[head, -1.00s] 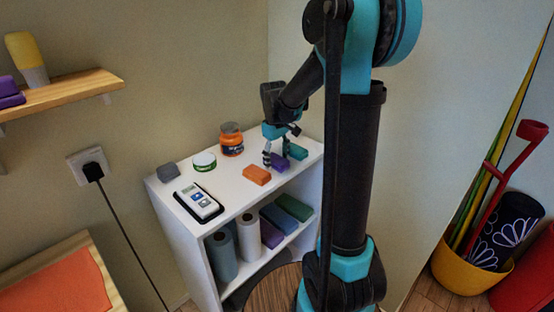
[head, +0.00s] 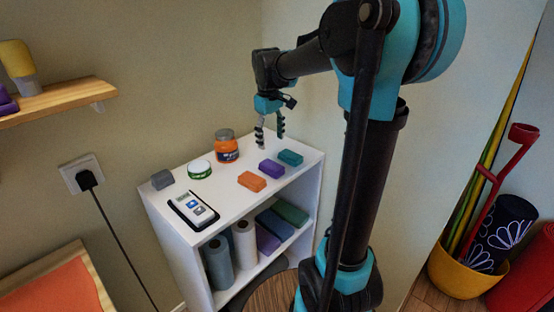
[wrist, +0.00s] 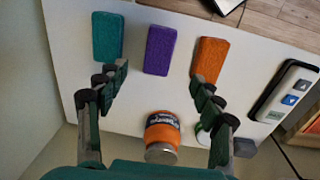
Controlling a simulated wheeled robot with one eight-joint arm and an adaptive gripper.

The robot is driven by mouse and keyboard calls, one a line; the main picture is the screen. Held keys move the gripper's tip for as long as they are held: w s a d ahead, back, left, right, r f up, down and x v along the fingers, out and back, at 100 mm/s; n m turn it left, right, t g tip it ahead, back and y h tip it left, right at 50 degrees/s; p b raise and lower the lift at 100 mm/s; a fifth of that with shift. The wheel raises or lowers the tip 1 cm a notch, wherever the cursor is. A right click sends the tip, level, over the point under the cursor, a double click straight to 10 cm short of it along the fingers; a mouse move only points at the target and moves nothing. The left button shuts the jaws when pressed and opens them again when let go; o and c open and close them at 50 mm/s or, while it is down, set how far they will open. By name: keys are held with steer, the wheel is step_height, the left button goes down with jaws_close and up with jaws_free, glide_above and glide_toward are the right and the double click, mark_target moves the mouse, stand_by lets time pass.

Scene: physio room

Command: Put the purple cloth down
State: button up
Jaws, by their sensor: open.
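The purple cloth (head: 271,168) is a small folded block lying flat on the white shelf top, between an orange cloth (head: 252,181) and a teal cloth (head: 290,157). In the wrist view the purple cloth (wrist: 159,50) lies between the teal cloth (wrist: 107,37) and the orange cloth (wrist: 209,58), apart from both. My gripper (head: 270,143) is open and empty, raised above the shelf top. In the wrist view its two fingers (wrist: 160,83) are spread wide, with the purple cloth beyond and between the tips, not touched.
On the white shelf unit (head: 232,199) stand an orange jar (head: 226,146), a green-and-white tub (head: 200,169), a grey block (head: 162,179) and a device with buttons (head: 193,210). Rolls and folded cloths fill the lower shelf. A yellow bucket (head: 462,275) stands on the right.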

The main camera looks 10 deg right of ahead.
mark_target(271, 165)
steer(key=s+d+f+m+t, duration=0.2)
steer(key=s+f+m, duration=0.1)
steer(key=s+f, duration=0.6)
steer(key=s+d+f+m+t, duration=0.1)
steer(key=s+f+m, duration=0.3)
steer(key=s+f, duration=0.5)
steer(key=s+d, duration=0.1)
steer(key=s, duration=0.2)
steer(key=shift+d+f+t, duration=0.15)
steer(key=shift+d+t, duration=0.05)
steer(key=shift+t, duration=0.2)
